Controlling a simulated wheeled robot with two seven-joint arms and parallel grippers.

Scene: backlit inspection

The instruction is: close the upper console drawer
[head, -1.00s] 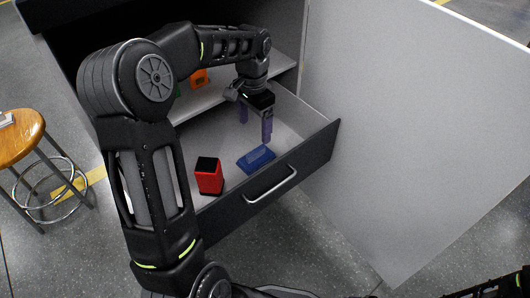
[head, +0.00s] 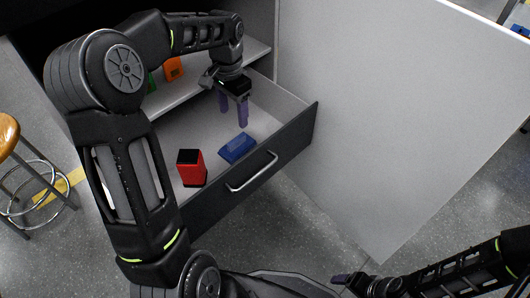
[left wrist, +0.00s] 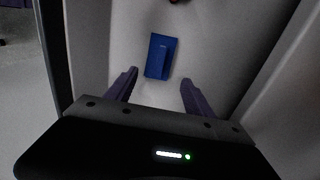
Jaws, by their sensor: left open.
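The drawer (head: 222,208) is pulled out of the console, with a dark front and a silver bar handle (head: 252,173). A red block with a black top (head: 191,168) and a blue block (head: 237,148) lie inside it. My left gripper (head: 234,112) is open and empty above the drawer's inside, behind the blue block. In the left wrist view its two fingers are spread apart, with the blue block (left wrist: 160,56) beyond them. My right gripper (head: 345,280) shows at the bottom right, far from the drawer; its jaws are too unclear to tell.
A large pale cabinet door (head: 400,110) stands open to the right of the drawer. A shelf (head: 190,92) above holds an orange item (head: 173,68) and a green item (head: 152,82). A wooden stool (head: 8,135) stands at the left. The floor before the drawer is clear.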

